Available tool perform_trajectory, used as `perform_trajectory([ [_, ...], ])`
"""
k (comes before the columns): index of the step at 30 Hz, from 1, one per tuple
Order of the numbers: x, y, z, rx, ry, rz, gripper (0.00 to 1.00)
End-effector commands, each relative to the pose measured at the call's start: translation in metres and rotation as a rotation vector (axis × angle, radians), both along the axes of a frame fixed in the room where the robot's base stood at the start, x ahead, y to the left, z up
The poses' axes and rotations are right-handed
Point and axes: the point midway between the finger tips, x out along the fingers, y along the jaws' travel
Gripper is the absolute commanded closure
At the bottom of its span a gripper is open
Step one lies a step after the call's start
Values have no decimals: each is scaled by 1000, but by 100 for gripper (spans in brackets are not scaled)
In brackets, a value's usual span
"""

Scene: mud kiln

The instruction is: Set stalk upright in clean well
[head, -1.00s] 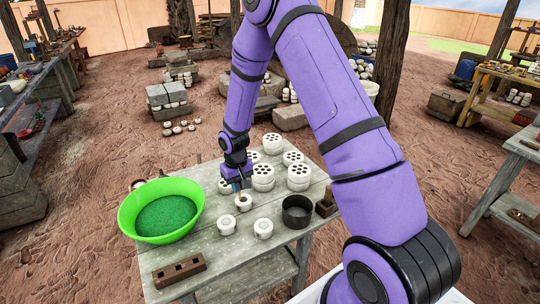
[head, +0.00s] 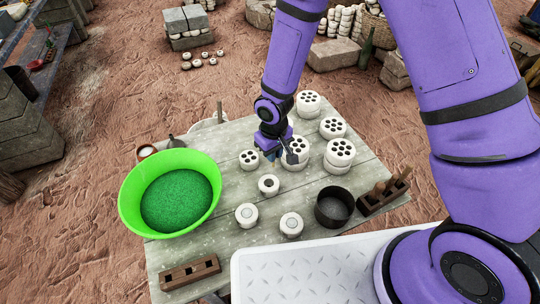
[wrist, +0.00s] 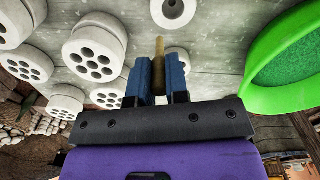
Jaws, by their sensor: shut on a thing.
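My gripper (head: 278,155) is over the table among the white clay pieces, up and right of a white well (head: 268,186) with a dark open hole. In the wrist view its blue fingers (wrist: 157,82) are shut on a slim tan stalk (wrist: 159,58), which sticks out between the tips. A white round well (wrist: 172,12) lies beyond the stalk's end, apart from it. Two more white wells, the left one (head: 246,215) and the right one (head: 291,224), stand nearer and show pale grey centres. The stalk cannot be made out in the head view.
A green bowl (head: 128,198) of green grains stands at the table's left. Several white many-holed pieces (head: 339,150) stand right and behind my gripper. A dark pot (head: 334,207) and wooden rack (head: 384,197) are at right; another wooden block (head: 190,272) is front left.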

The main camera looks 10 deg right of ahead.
Motion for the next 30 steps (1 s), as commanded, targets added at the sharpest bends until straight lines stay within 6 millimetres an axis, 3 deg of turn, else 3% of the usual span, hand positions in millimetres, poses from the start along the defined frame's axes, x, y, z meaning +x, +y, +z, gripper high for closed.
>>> perform_trajectory([
  [3, -11, 10, -1, 0, 1, 32, 96],
  [11, -14, 13, -11, 1, 3, 39, 96],
  [30, -13, 13, -59, 1, 2, 38, 96],
])
